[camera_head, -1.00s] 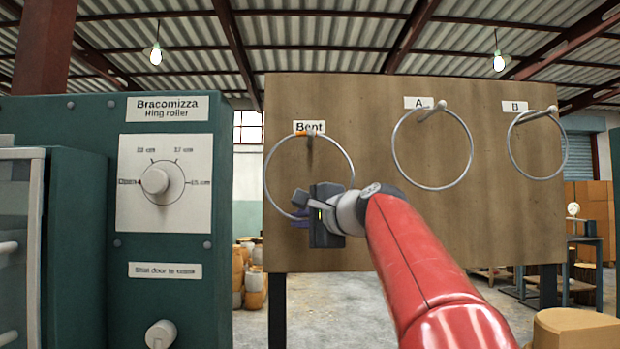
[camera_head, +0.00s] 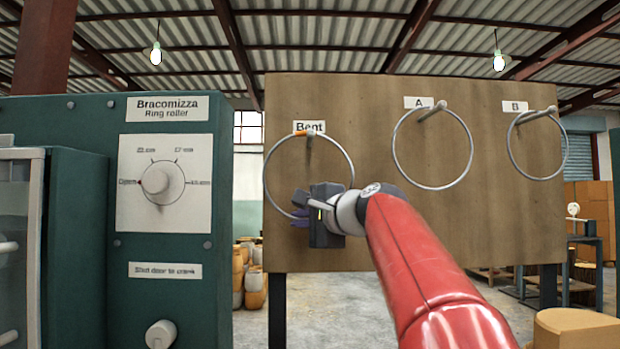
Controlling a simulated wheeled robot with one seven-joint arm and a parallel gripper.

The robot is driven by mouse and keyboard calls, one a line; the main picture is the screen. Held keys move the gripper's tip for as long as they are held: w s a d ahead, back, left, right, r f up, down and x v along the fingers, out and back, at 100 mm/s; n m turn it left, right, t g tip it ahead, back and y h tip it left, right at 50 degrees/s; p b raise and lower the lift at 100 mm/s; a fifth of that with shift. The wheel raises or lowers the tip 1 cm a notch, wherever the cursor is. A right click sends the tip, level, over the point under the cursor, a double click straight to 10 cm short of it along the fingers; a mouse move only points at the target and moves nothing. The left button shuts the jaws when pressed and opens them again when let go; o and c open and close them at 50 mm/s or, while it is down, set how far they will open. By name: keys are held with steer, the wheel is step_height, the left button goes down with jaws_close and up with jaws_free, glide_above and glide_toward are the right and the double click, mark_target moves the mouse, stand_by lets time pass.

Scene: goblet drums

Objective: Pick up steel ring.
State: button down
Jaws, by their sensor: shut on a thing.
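A thin steel ring (camera_head: 349,157) hangs on the peg under the label "Bent" (camera_head: 309,127) at the left of the brown board. A small orange part shows at the top of this ring by the peg. My gripper (camera_head: 302,215) is at the lower part of this ring and shut on it; the gripper body hides the grip itself. Two more steel rings hang on pegs to the right, one (camera_head: 394,160) under label A and one (camera_head: 510,150) under label B. My gripper is apart from both.
The brown board (camera_head: 375,235) stands on dark legs behind the rings. A green ring roller machine (camera_head: 165,100) with a dial (camera_head: 161,182) stands close on the left. Shelves and boxes (camera_head: 590,205) are far right.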

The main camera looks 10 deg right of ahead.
steer(key=shift+r, duration=0.1)
stand_by(0.3)
steer(key=shift+s+r, duration=0.15)
steer(key=shift+r, duration=0.15)
step_height(320, 180, up, 2)
steer(key=shift+r+p, duration=0.2)
steer(key=shift+p, duration=0.45)
steer(key=shift+r, duration=1.8)
steer(key=s+a+b, duration=0.2)
steer(key=s, duration=0.7)
steer(key=s+a+b, duration=0.2)
steer(key=s+b, duration=0.1)
steer(key=s, duration=0.7)
steer(key=shift+s, duration=0.15)
steer(key=shift+s+r, duration=0.1)
